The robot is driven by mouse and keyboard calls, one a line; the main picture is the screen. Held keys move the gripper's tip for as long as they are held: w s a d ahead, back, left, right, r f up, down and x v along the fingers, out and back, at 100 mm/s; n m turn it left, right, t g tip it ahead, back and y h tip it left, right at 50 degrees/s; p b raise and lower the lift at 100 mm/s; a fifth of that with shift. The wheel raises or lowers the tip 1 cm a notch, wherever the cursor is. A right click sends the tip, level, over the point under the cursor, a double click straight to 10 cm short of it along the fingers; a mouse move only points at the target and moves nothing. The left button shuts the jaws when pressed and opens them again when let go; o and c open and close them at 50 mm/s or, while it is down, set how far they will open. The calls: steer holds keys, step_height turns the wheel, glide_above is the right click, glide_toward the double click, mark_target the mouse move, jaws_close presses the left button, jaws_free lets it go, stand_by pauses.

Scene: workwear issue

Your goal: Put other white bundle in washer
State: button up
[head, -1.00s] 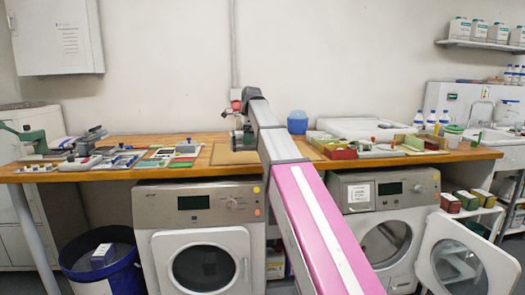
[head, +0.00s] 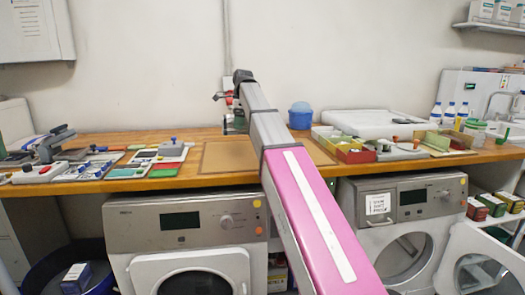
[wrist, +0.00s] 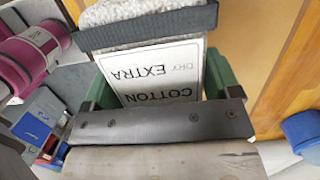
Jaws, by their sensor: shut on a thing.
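My gripper (wrist: 158,88) is shut on a whitish, fluffy bundle (wrist: 140,18) with a dark grey band and a white card reading "COTTON EXTRA DRY". Green finger pads flank the card in the wrist view. In the head view my gripper (head: 232,122) is over the bench, mostly behind my arm, and the bundle cannot be made out. Two front-loading machines stand under the bench. The left machine (head: 180,222) has its door shut. The right machine (head: 395,215) has a white notice, and its round door (head: 478,262) hangs open to the right. Which is the washer cannot be told.
The wooden bench (head: 225,148) carries trays and tools at left and shallow boxes at right, with a bare patch in the middle. A blue container (head: 300,115) stands at the back. A dark blue bin (head: 102,285) is at lower left.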

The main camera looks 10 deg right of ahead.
steer(key=d+f, duration=0.2)
steer(key=d, duration=0.2)
steer(key=d+f, duration=0.2)
steer(key=d, duration=0.1)
steer(key=d+f, duration=0.3)
steer(key=d, duration=0.1)
steer(key=shift+d, duration=0.3)
steer(key=shift+f, duration=1.95)
steer(key=shift+f, duration=0.15)
steer(key=o, duration=0.9)
steer(key=r, duration=0.4)
steer(key=d+r, duration=0.1)
steer(key=r, duration=0.3)
steer(key=d+r, duration=0.1)
steer(key=r, duration=0.3)
